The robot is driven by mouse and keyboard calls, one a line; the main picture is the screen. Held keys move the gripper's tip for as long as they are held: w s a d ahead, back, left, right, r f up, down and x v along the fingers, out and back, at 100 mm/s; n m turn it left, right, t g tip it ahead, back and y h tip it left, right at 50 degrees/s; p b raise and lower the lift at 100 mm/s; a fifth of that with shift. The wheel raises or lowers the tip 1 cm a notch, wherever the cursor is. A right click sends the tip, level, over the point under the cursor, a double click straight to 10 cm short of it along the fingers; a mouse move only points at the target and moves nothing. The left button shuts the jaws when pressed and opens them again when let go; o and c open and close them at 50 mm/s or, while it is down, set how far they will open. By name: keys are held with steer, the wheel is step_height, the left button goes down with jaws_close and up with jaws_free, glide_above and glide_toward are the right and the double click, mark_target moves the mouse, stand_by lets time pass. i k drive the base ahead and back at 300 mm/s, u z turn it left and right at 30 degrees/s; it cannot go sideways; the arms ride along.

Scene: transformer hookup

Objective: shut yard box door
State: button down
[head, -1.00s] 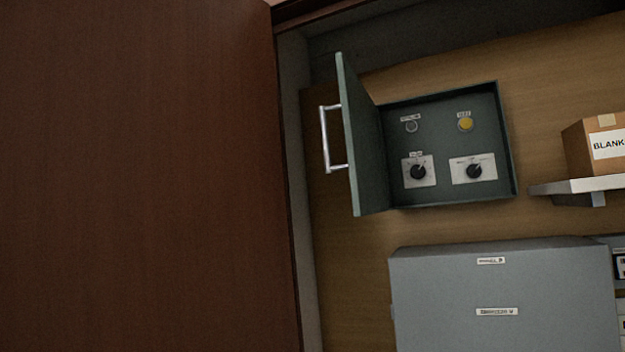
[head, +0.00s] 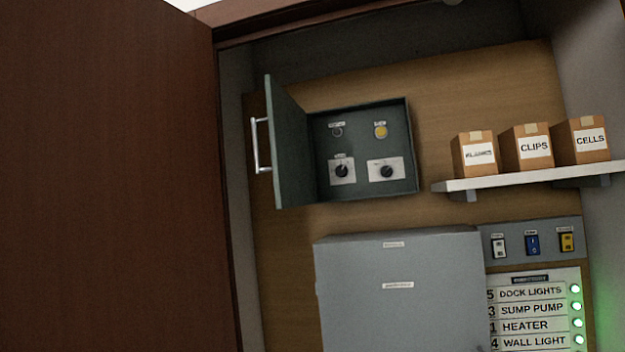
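The small green box (head: 362,195) is mounted on the wooden back panel, upper middle of the head view. Its door (head: 291,145) is hinged on the left and stands wide open, swung out towards me. A silver bar handle (head: 258,146) is on the door's outer face, on the left. Inside the box are two dark rotary knobs, a yellow button and a dark round fitting. The box's own label is not seen. My gripper is not in view.
A large brown cabinet door (head: 110,180) stands open at left. A grey box (head: 400,300) sits below the green one. A shelf (head: 520,180) at right holds three cartons. Below it are a switch panel (head: 493,228) and a label board (head: 535,280) with green lamps.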

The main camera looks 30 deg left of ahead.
mark_target(291, 167)
steer(key=z, duration=0.1)
steer(key=i, duration=0.85)
steer(key=u, duration=0.05)
